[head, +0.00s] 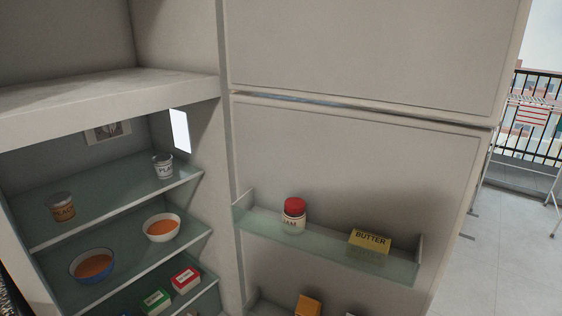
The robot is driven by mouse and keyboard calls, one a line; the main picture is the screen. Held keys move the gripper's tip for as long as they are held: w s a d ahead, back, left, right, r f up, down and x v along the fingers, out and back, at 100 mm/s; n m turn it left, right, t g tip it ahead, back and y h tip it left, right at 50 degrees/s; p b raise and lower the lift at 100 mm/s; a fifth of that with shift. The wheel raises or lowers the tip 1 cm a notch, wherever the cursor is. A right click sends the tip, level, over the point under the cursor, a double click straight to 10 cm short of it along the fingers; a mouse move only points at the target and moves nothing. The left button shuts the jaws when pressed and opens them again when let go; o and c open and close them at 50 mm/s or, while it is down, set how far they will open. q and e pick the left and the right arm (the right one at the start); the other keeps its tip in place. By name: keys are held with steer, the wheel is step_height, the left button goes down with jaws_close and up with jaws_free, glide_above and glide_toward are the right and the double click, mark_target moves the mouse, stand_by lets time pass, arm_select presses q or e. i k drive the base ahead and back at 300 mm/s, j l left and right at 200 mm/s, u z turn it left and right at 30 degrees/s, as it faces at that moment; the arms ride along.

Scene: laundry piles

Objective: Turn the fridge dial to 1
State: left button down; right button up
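The fridge (110,90) stands open, with its inside on the left and its door (350,150) swung out to the right. A small pale panel (108,131) with a dark round marking sits on the back wall above the top shelf. It may be the dial, but it is too small to read a setting. Neither gripper can be made out. A dark shape cuts into the lower left corner, and I cannot tell what it is.
Glass shelves hold a can (61,207), a white-labelled tin (163,166), two bowls (162,228) and small boxes (185,279). A lit white panel (180,130) is on the side wall. The door shelf (330,253) holds a jam jar (294,216) and butter (369,243).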

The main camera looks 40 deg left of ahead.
mark_target(110, 128)
steer(key=u, duration=2.25)
